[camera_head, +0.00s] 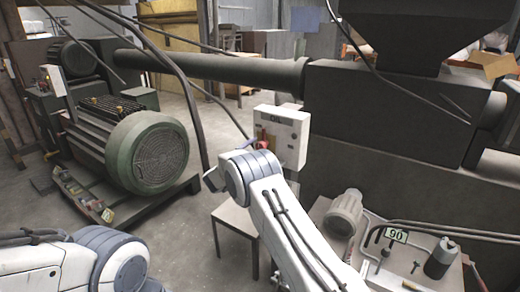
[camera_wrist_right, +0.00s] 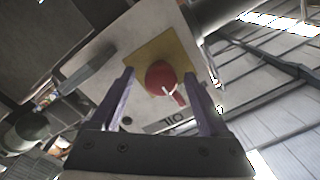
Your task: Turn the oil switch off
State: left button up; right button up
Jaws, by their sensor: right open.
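The white oil switch box (camera_head: 291,137) with an OIL label (camera_head: 277,118) stands near the middle of the head view. Its red knob (camera_head: 262,145) shows just above my right wrist. In the right wrist view the red knob (camera_wrist_right: 160,76) sits on a yellow plate (camera_wrist_right: 146,55), and its pointer end slants to the lower right; the label (camera_wrist_right: 172,122) looks upside down. My right gripper (camera_wrist_right: 159,75) is open, with one finger on each side of the knob; I cannot tell whether they touch it. My left arm shows at lower left, its gripper out of view.
A large green motor (camera_head: 150,150) stands at the left. A dark machine (camera_head: 400,110) with a hopper and long pipe (camera_head: 220,68) fills the back and right. A small stool (camera_head: 236,218) is below the box. Cables hang across the view.

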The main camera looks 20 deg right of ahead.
jog(key=b+v, duration=0.1)
jog(key=v, duration=0.8)
jog(key=s+f+n+g+y, duration=0.3)
jog(key=s+n+y, duration=0.25)
jog(key=s, duration=0.65)
jog(key=s+a+f+n+g+y, duration=0.1)
jog(key=s+f+n+g+y, duration=0.2)
jog(key=s+n, duration=0.65)
jog(key=s+f+n+g+y, duration=0.25)
jog(key=s+y, duration=0.35)
jog(key=s, duration=0.8)
jog(key=s+a+r+n+g+p, duration=0.2)
jog(key=s+a+r+n+p, duration=0.4)
jog(key=s+a+r, duration=0.7)
jog(key=shift+s+a+n+y, duration=0.35)
jog(key=shift+a+n, duration=0.2)
jog(key=shift+n, duration=0.4)
